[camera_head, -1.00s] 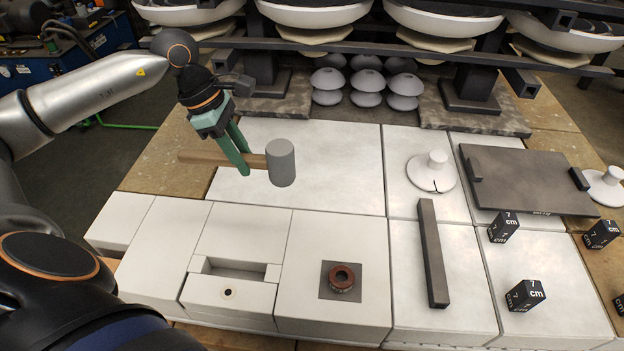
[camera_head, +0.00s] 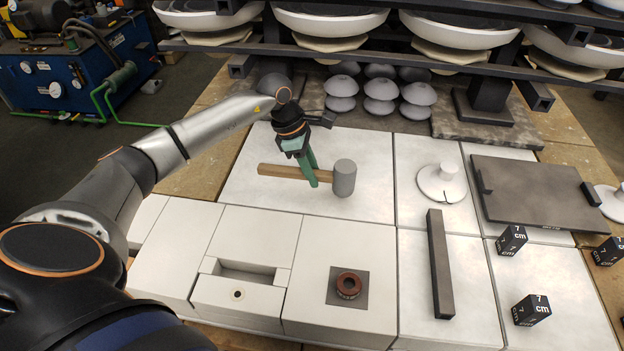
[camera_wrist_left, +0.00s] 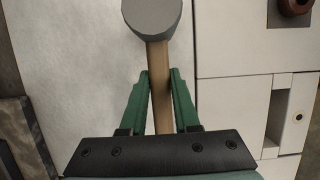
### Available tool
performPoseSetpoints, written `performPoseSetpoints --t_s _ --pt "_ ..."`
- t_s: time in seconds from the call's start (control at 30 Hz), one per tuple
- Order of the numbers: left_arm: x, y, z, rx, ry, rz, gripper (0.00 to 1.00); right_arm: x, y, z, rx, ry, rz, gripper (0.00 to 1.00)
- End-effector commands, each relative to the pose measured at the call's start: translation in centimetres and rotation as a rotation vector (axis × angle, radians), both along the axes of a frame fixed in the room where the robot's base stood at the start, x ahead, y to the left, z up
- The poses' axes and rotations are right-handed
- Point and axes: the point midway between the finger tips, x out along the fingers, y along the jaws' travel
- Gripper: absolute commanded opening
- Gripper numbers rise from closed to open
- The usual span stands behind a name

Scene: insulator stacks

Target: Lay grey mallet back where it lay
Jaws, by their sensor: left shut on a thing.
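The grey mallet has a grey cylindrical head (camera_head: 344,178) and a wooden handle (camera_head: 278,172). It is over the large white panel (camera_head: 240,190) at the back left, handle pointing left. My left gripper (camera_head: 313,182) is shut on the handle, near the head. In the left wrist view the green fingers (camera_wrist_left: 160,85) sit on both sides of the handle (camera_wrist_left: 158,60), with the head (camera_wrist_left: 152,15) beyond them. I cannot tell whether the mallet touches the panel. My right gripper is not in view.
A white insulator disc (camera_head: 442,183), a dark bar (camera_head: 440,262) and a dark plate (camera_head: 535,190) lie to the right. A brown ring (camera_head: 348,284) is on a front block. An open recess (camera_head: 246,272) is left of it. Stacked insulators (camera_head: 378,95) stand behind.

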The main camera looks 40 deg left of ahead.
Motion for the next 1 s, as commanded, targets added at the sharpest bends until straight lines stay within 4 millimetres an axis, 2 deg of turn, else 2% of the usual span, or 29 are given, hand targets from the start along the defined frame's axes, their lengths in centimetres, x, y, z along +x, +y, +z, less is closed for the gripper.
performPoseSetpoints --t_s 0.17,0.53,0.57,0.6,0.8,1.0 --pt "-0.1 0.0 -2.5 -0.002 0.003 0.001 0.0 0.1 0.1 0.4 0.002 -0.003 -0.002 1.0" --pt "-0.1 0.0 -3.1 -0.002 -0.001 0.0 0.0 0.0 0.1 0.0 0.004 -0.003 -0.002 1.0" --pt "-0.1 0.1 -3.1 0.0 0.001 0.0 0.32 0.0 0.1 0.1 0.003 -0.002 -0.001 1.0" --pt "-0.1 0.0 -3.1 0.0 0.001 0.0 0.36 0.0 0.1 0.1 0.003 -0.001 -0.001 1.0" --pt "-0.2 0.1 -3.1 0.0 0.002 -0.001 0.59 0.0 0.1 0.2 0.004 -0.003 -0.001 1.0" --pt "-0.2 0.0 -3.1 0.0 0.002 -0.001 0.6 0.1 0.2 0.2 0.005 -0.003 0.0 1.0"
